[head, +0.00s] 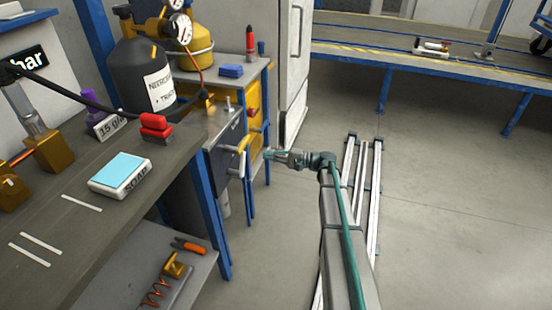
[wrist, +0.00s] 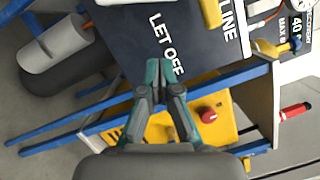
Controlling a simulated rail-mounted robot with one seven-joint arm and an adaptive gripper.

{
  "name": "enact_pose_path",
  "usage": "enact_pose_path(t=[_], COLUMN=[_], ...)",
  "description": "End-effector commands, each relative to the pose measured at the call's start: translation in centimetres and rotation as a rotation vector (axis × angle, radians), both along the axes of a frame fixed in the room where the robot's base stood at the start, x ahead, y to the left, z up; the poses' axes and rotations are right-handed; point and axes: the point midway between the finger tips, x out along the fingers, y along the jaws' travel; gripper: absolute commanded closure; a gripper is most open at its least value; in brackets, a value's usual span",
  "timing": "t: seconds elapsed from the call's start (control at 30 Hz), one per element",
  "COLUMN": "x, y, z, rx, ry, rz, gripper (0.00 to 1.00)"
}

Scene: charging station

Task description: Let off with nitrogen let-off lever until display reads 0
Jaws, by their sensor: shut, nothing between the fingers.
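My gripper (head: 268,155) is shut and empty, held in front of and to the right of the dark valve panel (head: 223,138). In the wrist view the shut fingertips (wrist: 165,75) are just below the panel's words "LET OFF" (wrist: 166,44), apart from any lever. A yellow lever (head: 243,145) and a pale lever (head: 237,165) stick out from the panel. The yellow handle (wrist: 210,18) shows at the wrist view's top edge. Which lever is the let-off one is unclear. The display (head: 22,62) is cut off; only "bar" shows, its number is out of view.
A soap box (head: 121,174) and red block (head: 155,127) are on the bench. Blue legs (head: 211,218) stand left of my gripper. The floor (head: 440,190) to the right is mostly clear beyond white rails.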

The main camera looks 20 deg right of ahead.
Motion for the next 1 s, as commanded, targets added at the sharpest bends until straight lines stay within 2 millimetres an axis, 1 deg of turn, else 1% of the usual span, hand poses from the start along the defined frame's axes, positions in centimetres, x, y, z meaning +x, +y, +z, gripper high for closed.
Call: enact_pose_path(t=[0.03,0.27,0.3,0.4,0.6,1.0], x=[0.4,2.1,1.2,0.1,-0.8,-0.9], y=[1.2,5.1,5.4,6.1,6.9,7.0], z=[0.0,0.3,0.7,1.3,1.8,1.9], rx=[-0.001,0.0,0.001,0.0,0.0,-0.001], ry=[0.0,0.0,0.0,-0.001,-0.001,-0.001], rz=[0.004,0.003,0.002,0.001,0.0,0.001], gripper=[1.0,1.0,1.0,1.0,1.0,1.0])
